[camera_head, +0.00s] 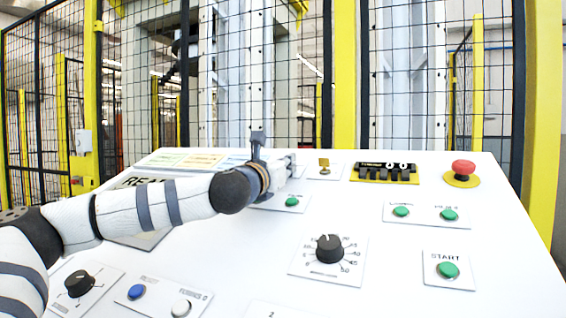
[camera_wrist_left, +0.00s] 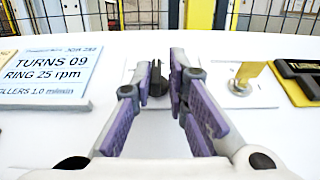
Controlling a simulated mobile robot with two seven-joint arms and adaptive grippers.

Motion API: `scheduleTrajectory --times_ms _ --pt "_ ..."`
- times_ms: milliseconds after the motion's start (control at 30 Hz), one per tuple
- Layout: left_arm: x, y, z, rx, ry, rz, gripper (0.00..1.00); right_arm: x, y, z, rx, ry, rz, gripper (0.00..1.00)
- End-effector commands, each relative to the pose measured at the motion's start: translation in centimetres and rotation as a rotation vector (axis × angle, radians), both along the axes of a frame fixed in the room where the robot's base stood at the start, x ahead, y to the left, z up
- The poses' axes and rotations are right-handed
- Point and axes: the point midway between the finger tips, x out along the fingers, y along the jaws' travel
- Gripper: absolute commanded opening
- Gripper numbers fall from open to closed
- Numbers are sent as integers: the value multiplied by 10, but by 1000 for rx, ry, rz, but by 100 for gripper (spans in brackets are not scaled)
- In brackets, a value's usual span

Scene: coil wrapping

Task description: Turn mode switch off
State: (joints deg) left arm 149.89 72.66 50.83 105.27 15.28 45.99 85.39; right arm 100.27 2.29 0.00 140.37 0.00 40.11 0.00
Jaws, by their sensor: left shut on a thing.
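The mode switch appears to be the small black knob (camera_wrist_left: 156,84) on a white plate near the panel's far edge. In the left wrist view it stands between the two purple-padded fingers of my left gripper (camera_wrist_left: 160,72), which is shut on it. Its label and the mark it points to cannot be read. In the head view my left gripper (camera_head: 290,160) reaches over the panel to its far edge, and my wrist and gripper hide the knob. My right gripper is not in view.
The white panel (camera_head: 230,262) carries a yellow key-like switch (camera_head: 324,164) just right of my gripper, a black counter (camera_head: 386,172), a red mushroom button (camera_head: 463,168), a black dial (camera_head: 328,248) and a green START button (camera_head: 448,270). A yellow-framed mesh fence stands behind.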

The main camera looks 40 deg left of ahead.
Motion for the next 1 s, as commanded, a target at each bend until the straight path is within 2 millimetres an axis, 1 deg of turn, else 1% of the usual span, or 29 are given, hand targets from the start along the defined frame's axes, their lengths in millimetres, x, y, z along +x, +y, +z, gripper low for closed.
scheduleTrajectory --times_ms 33,400,433,467,500,933,1000 --pt "-2 7 4 1 -8 16 0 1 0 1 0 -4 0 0" --pt "-2 7 5 3 -10 12 0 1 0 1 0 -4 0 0" --pt "-2 7 5 3 -11 12 19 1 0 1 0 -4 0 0" --pt "-2 7 5 3 -11 13 26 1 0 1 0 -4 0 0" --pt "-2 6 5 3 -11 12 28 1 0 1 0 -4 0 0" --pt "-1 3 2 3 -4 1 28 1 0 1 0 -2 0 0" --pt "-3 2 2 2 -4 0 28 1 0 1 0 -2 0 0"
